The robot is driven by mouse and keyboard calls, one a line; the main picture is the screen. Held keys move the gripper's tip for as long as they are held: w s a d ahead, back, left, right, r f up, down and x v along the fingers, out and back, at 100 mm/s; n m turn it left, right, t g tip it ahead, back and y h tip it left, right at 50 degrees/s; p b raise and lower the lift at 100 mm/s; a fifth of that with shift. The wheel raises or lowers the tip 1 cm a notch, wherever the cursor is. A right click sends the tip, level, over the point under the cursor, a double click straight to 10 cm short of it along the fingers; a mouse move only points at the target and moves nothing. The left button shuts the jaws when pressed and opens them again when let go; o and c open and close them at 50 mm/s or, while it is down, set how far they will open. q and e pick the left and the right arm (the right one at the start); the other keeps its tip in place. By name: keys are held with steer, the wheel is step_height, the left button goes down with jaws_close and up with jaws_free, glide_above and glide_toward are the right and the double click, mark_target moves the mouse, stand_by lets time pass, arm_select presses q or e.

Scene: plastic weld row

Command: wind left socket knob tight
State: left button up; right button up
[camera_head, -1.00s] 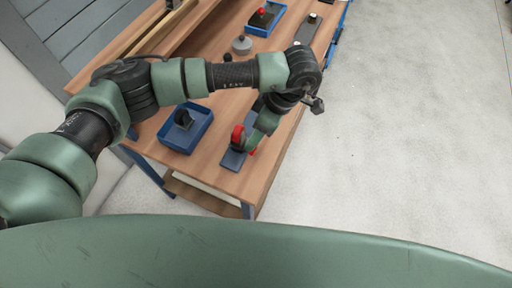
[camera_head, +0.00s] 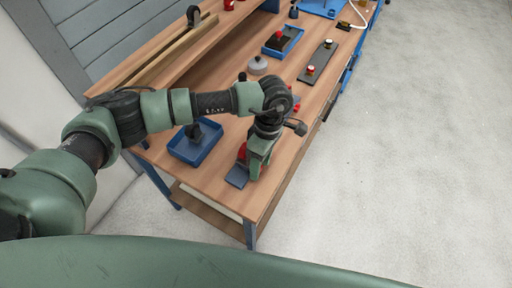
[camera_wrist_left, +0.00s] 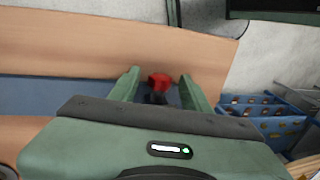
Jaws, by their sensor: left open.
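A red knob (camera_wrist_left: 158,80) stands on a dark stem in the left wrist view, between the two green fingers of my left gripper (camera_wrist_left: 160,73). The gripper is open, with a gap visible on both sides of the knob. In the head view my left gripper (camera_head: 257,160) points down at the near end of the bench, over a blue-grey plate (camera_head: 237,177). A red part (camera_head: 242,151) shows just left of the gripper there; the gripper hides most of it. I cannot tell whether the fingers touch the knob. My right gripper is not in view.
A blue tray (camera_head: 178,153) with a dark part stands left of the gripper on the wooden bench (camera_head: 222,190). Open floor lies right.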

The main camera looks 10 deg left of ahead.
arm_select(q)
steer(key=t+p, duration=0.1)
steer(key=p, duration=0.1)
steer(key=t+p, duration=0.1)
steer(key=shift+s+a+r+h+p, duration=0.2)
steer(key=shift+s+r+h+p, duration=0.2)
steer(key=t+p, duration=0.2)
steer(key=shift+s+f+t+h, duration=0.2)
steer(key=shift+t+h, duration=0.1)
steer(key=shift+h, duration=0.1)
steer(key=b+v, duration=0.2)
steer(key=v, duration=0.5)
steer(key=shift+r, duration=0.15)
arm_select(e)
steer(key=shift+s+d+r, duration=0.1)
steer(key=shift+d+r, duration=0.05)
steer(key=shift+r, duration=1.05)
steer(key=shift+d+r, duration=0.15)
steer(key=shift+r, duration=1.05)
